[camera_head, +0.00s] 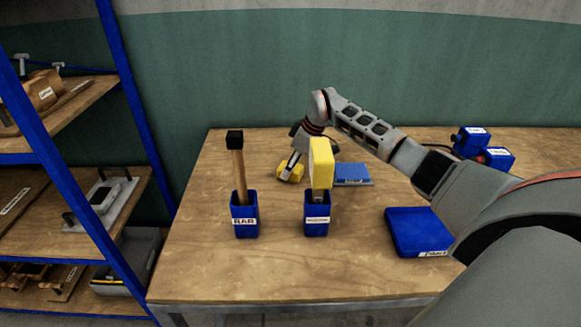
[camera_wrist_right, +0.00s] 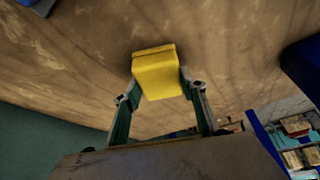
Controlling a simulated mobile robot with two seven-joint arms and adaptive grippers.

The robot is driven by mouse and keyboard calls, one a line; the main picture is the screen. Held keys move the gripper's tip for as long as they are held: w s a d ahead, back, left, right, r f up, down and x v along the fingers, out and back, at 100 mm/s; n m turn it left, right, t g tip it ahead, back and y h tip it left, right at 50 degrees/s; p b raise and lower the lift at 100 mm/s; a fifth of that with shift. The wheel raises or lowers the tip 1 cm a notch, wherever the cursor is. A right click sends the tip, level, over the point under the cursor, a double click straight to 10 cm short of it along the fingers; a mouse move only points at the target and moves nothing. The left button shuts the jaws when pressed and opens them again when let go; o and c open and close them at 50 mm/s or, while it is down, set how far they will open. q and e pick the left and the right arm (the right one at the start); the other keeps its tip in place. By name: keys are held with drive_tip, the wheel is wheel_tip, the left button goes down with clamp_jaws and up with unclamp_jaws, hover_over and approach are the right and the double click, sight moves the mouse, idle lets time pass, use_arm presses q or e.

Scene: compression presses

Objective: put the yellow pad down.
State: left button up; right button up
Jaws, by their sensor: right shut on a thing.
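The yellow pad (camera_head: 290,173) is at the back middle of the table in the head view, behind the two blue holders. My right gripper (camera_head: 292,165) reaches down to it from above. In the right wrist view the yellow pad (camera_wrist_right: 158,73) sits between the two fingers of the right gripper (camera_wrist_right: 159,88), which are shut on its sides. The wooden table top is close behind the pad; I cannot tell whether they touch. My left gripper is in neither view.
A blue holder (camera_head: 245,222) holds a dark-headed wooden-handled tool (camera_head: 238,165). Another blue holder (camera_head: 317,222) holds a yellow-headed tool (camera_head: 321,163) in front of my gripper. A flat blue block (camera_head: 353,173) lies right of the pad. The table's left part (camera_head: 200,205) is clear.

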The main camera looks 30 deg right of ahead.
drive_tip(key=shift+f, duration=0.1)
drive_tip(key=o, duration=0.9)
drive_tip(key=shift+o, duration=0.2)
drive_tip(key=v, duration=1.2)
drive_tip(key=shift+r, duration=0.2)
drive_tip(key=shift+w, duration=0.1)
drive_tip(key=shift+f, duration=0.1)
